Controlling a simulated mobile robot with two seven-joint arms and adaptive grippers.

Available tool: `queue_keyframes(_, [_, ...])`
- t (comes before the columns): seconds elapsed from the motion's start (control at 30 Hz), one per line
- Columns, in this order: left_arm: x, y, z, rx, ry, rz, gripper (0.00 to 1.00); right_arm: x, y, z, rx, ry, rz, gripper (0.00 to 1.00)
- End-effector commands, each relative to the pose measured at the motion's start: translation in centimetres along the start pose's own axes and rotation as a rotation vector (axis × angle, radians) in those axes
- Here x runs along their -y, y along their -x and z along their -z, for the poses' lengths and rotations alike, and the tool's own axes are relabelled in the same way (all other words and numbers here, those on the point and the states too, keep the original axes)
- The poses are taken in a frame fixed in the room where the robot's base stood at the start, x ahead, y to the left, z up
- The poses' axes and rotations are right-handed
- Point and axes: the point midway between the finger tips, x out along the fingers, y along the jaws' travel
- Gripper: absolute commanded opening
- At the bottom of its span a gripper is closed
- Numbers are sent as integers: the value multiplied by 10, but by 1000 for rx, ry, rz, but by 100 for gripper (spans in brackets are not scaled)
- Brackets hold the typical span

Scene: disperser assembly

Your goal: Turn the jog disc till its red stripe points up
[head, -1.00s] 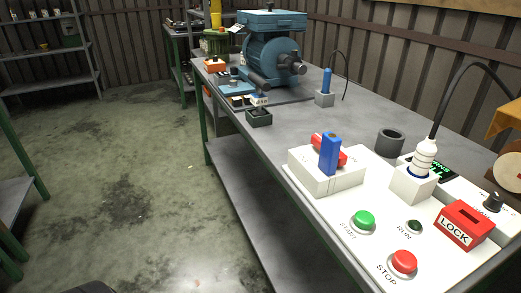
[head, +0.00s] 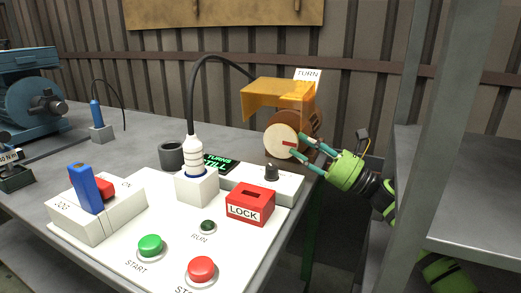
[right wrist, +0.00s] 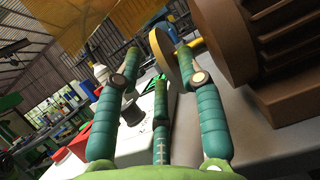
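The jog disc (head: 280,142) is a cream round disc on the front of a brown motor at the back right of the bench. Its red stripe (head: 287,144) lies about level and points right in the head view. My right gripper (head: 298,143) is at the disc's right edge with its green fingers spread. In the right wrist view the disc (right wrist: 162,53) shows nearly edge-on between the fingertips, with a gap to the left finger. I cannot tell whether the right finger touches it. My left gripper is out of view.
An orange see-through guard (head: 280,92) overhangs the disc. The motor (head: 312,108) stands right behind it. A panel (head: 170,225) in front carries a red LOCK block (head: 250,204), START and STOP buttons and a white plug (head: 194,160). A grey post (head: 440,130) stands at the right.

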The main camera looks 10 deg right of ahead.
Motion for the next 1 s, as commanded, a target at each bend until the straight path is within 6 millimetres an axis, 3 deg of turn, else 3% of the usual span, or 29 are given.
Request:
queue_keyframes(0.13, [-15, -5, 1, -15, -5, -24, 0, -7, -8, 3, -5, 38, -25, 39])
queue_keyframes(0.6, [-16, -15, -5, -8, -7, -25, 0, -8, -69, 2, -5, 38, -26, 39])
queue_keyframes(0.97, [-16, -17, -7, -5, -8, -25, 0, -8, -75, 3, -5, 38, -24, 39])
queue_keyframes(1.0, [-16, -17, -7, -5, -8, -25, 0, -8, -75, 3, -5, 38, -24, 23])
